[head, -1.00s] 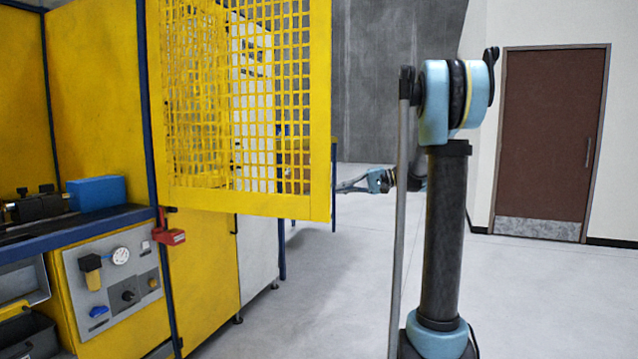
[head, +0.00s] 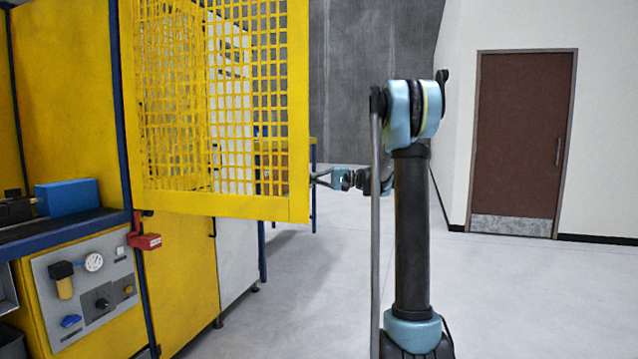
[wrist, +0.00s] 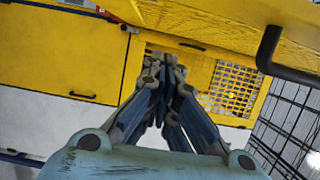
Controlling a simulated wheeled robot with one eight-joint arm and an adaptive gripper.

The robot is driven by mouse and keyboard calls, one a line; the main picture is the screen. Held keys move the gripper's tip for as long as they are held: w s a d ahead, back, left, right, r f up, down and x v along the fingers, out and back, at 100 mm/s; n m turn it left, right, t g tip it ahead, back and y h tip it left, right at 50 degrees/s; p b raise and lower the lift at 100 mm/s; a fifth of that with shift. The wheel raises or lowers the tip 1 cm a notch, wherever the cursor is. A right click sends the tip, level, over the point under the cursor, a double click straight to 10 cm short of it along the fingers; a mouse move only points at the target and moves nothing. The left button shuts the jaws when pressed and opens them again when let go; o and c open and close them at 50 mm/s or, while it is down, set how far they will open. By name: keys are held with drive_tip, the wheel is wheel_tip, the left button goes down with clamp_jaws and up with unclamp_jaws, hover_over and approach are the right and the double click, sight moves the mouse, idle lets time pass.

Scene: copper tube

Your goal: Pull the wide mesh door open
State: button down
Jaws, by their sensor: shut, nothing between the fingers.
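The wide mesh door (head: 230,205) is a yellow framed panel with a square grid. In the head view it stands swung out from the dark blue post of the yellow cabinet, its free edge on the right. My gripper (head: 316,180) is just beyond that free edge, low down; the fingertips are partly hidden or touching there, I cannot tell which. In the wrist view my gripper (wrist: 166,72) has its fingers together with nothing between them. A yellow panel with a black bar handle (wrist: 268,50) is at upper right, apart from the fingers; it may be the door.
A red latch block (head: 146,240) sits on the post below the door. A blue box (head: 67,196) lies on the bench at left, above a gauge panel (head: 85,285). Clear grey floor (head: 290,310) lies right of the cabinet. A brown door (head: 522,135) is in the far wall.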

sight(297, 180)
drive_tip(key=shift+s+a, duration=1.9)
drive_tip(key=shift+s, duration=0.1)
